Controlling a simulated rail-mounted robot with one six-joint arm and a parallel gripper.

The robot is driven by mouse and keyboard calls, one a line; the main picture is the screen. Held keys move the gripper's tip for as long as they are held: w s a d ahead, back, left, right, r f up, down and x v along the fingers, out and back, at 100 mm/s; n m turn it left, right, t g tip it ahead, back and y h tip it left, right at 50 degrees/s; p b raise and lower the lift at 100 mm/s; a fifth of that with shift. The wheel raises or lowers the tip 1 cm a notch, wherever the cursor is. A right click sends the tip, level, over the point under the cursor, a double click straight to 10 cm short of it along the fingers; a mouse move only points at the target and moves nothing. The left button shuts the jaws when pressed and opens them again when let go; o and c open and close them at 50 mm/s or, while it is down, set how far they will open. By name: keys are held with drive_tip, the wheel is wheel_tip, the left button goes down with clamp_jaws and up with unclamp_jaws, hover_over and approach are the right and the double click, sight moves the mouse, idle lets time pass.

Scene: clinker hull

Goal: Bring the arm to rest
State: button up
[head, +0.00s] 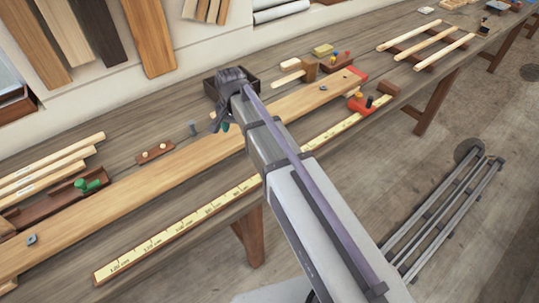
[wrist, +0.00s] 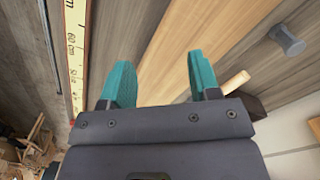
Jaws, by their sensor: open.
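My arm reaches over the long workbench in the head view. My gripper (head: 222,124) is at its far end, in front of a dark open box (head: 257,84), and partly hidden by my own wrist. In the wrist view my gripper (wrist: 162,82) shows two teal fingers spread apart with nothing between them. A long pale plank (head: 190,150) lies along the bench below the arm and also shows beyond the fingers in the wrist view (wrist: 185,50).
A yellow measuring strip (head: 180,231) lies along the bench's front edge. A grey peg-like piece (head: 193,129) stands near the gripper. A red tool (head: 361,104) sits on the right. A brown tray with a green piece (head: 88,184) and pale sticks (head: 50,166) lie left.

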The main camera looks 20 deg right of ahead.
drive_tip(key=s+d+n, duration=0.3)
drive_tip(key=s+d, duration=0.1)
drive_tip(key=s, duration=0.5)
drive_tip(key=s+d+n, duration=0.3)
drive_tip(key=s+d, duration=0.1)
drive_tip(key=s, duration=0.5)
drive_tip(key=shift+d, duration=0.2)
